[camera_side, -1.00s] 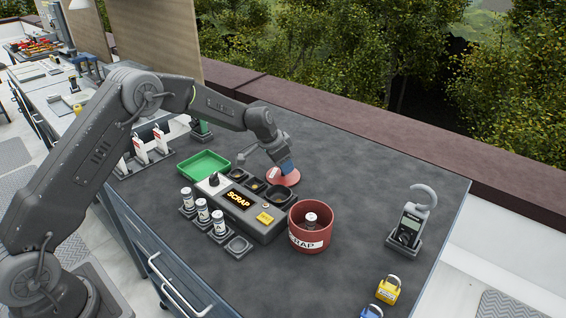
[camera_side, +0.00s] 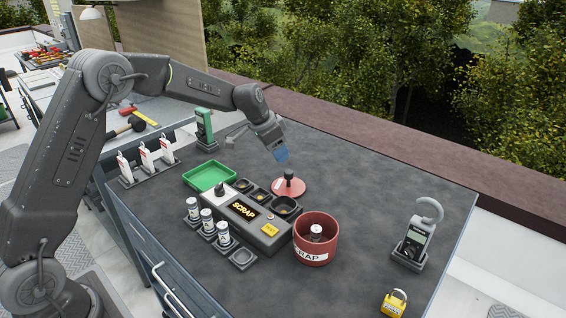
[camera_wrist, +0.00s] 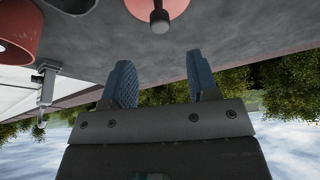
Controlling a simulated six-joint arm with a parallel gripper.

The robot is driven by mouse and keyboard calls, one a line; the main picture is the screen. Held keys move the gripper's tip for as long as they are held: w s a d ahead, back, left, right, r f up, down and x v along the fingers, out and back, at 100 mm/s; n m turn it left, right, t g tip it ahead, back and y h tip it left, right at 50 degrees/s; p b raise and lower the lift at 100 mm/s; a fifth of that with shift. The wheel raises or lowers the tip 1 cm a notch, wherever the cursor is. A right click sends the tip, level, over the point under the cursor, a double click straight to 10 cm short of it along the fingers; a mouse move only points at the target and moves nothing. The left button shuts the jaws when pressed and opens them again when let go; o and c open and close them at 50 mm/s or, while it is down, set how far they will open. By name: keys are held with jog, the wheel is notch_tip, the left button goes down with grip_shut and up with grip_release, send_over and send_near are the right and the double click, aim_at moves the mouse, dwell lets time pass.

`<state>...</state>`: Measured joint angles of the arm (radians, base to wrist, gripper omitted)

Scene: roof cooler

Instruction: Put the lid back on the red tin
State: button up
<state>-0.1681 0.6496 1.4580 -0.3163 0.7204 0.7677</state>
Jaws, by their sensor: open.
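The red lid (camera_side: 290,190) lies on the dark worktop behind the tin, its dark knob (camera_side: 289,176) upright. The lid (camera_wrist: 140,6) and knob (camera_wrist: 160,20) also show at the top of the wrist view. The open red tin (camera_side: 316,248), labelled SCRAP, stands to the lid's front right with a small light-topped cylinder (camera_side: 316,231) inside. Part of the tin (camera_wrist: 14,42) shows at the wrist view's top left. My gripper (camera_side: 281,154) is tilted above and slightly left of the knob, apart from it. Its blue fingers (camera_wrist: 161,76) are open with nothing between them.
A grey console (camera_side: 258,228) with SCRAP on its display and several small wells stands left of the tin. The worktop right of the lid is clear.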

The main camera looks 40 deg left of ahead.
jog(key=s+d+r+n, duration=0.1)
jog(key=s+d+r, duration=0.2)
jog(key=s+r, duration=0.5)
jog(key=s+d+r+n, duration=0.1)
jog(key=s+d+r, duration=0.1)
jog(key=s+r, duration=0.65)
jog(key=s+f+n+y, duration=0.1)
jog(key=s+f, duration=0.1)
jog(key=s, duration=0.8)
jog(key=s+d+f+n+t, duration=0.1)
jog(key=s+f, duration=0.1)
jog(key=s, duration=0.7)
jog(key=shift+s+d+y, duration=0.2)
jog(key=shift+s+y, duration=0.2)
jog(key=shift+o, duration=0.4)
jog(key=shift+s+f+n, duration=0.3)
jog(key=shift+s, duration=0.15)
